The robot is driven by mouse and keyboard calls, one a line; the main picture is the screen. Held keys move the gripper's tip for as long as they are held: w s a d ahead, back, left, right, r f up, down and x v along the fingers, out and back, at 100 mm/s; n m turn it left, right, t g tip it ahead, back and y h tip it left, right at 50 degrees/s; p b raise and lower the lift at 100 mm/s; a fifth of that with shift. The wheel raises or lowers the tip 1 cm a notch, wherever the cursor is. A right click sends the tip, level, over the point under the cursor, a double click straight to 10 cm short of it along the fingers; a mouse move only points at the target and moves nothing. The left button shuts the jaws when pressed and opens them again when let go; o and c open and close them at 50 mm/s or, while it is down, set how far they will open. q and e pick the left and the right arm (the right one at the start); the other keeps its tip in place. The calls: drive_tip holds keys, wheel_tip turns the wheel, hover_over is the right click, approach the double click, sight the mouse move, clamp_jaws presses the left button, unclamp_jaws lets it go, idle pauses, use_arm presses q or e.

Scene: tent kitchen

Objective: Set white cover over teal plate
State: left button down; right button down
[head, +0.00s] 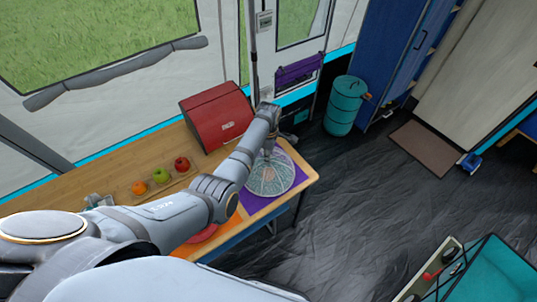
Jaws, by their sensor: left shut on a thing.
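The white cover (271,178), a see-through mesh dome, is at the right end of the wooden table, over the purple mat (256,202). A teal tone shows through its mesh, which looks like the teal plate beneath. I cannot tell whether the cover's rim touches the mat or hangs just above it. My left gripper (267,153) is at the top of the cover, shut on it, with its fingertips partly hidden by the arm. My right gripper is not in view.
A red bread box (216,117) stands at the back of the table (110,180). A red plate (201,234) shows partly below my arm. A teal bin (345,105) stands on the floor.

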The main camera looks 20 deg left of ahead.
use_arm(q)
drive_tip(key=shift+f, duration=0.1)
idle(0.4)
drive_tip(key=shift+f, duration=0.1)
drive_tip(key=shift+f+b, duration=0.35)
drive_tip(key=shift+f, duration=0.25)
drive_tip(key=shift+f+b, duration=0.5)
drive_tip(key=shift+f, duration=0.25)
idle(0.4)
drive_tip(key=shift+f+b, duration=0.3)
drive_tip(key=shift+f, duration=0.1)
